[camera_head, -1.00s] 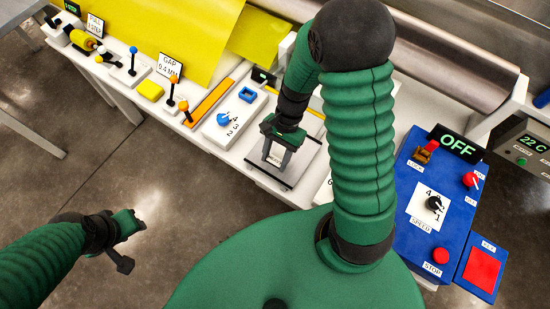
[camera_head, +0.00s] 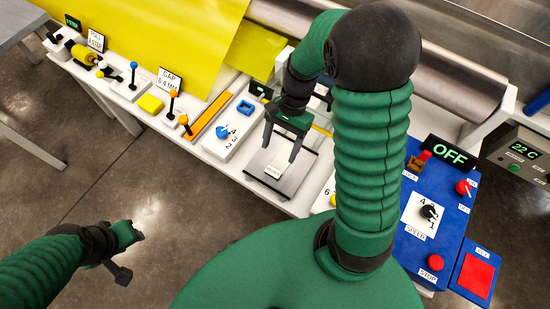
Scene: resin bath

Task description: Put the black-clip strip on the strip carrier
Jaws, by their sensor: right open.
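My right gripper (camera_head: 281,150) is open and empty above a grey plate with dark edges (camera_head: 298,184) on the white bench. A small white piece with faint print (camera_head: 276,170) lies on this plate, below and between the fingers. The fingers look apart from it. I cannot tell whether the white piece or plate is the strip or its carrier, and I cannot make out a black clip. My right forearm and hand may hide part of the bench behind. My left gripper (camera_head: 136,233) hangs over the floor at lower left, away from the bench; its jaws are unclear.
Left of the plate are a white block with a blue knob (camera_head: 222,132), an orange bar (camera_head: 210,117) and several levers. A blue control panel (camera_head: 409,239) reading OFF stands at right. A yellow sheet (camera_head: 150,35) and steel roller (camera_head: 430,70) lie behind.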

